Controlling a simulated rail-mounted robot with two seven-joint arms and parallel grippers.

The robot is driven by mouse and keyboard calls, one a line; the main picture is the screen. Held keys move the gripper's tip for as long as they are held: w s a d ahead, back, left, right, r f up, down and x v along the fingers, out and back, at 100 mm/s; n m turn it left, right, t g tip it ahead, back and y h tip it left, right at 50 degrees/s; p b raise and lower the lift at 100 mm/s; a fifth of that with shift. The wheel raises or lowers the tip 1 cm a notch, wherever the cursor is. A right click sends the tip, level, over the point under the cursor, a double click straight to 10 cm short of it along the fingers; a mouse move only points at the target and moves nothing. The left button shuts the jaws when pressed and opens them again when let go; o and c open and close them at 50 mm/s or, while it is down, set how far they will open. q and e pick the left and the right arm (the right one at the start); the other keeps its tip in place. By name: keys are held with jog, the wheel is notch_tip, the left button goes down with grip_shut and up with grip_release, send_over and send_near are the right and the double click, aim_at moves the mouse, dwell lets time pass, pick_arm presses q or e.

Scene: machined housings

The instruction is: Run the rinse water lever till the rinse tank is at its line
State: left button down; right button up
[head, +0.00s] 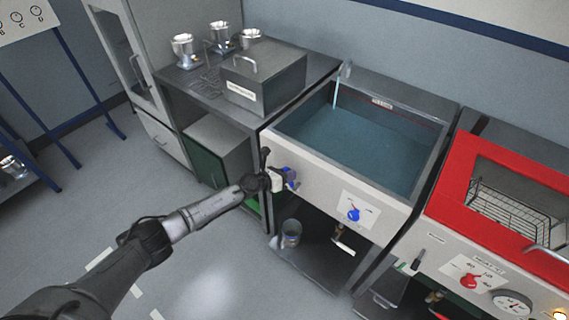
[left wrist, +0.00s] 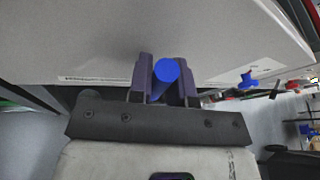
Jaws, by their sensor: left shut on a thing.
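The rinse tank (head: 318,178) is an open steel basin with a pale front panel. Blue-tinted water (head: 355,145) stands in it below the rim, and a thin stream (head: 335,96) falls from the spout (head: 346,70) at the back. My left gripper (head: 284,178) is at the panel's left end, shut on the blue rinse water lever (head: 291,174). In the left wrist view the lever's round blue end (left wrist: 166,70) sits between the fingers (left wrist: 166,82). My right gripper is not in view.
A blue dial knob (head: 354,214) is on the same panel. A red-topped tank (head: 456,175) with a wire basket (head: 508,212) stands to the right. A grey lidded box (head: 264,75) is on the bench at left. A clear container (head: 291,233) stands on the shelf below.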

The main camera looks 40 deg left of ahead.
pick_arm(q)
jog(key=d+r+m+y+p, duration=0.1)
jog(key=p, duration=0.3)
jog(key=shift+d+m, duration=0.3)
jog(key=shift+d+f+m+y+p, duration=0.2)
jog(key=shift+d+m+y+p, duration=0.1)
jog(key=shift+p, duration=0.35)
jog(key=shift+g, duration=0.3)
jog(key=c, duration=1.1)
grip_release()
jog(key=shift+o, duration=0.2)
jog(key=shift+s+a, duration=0.1)
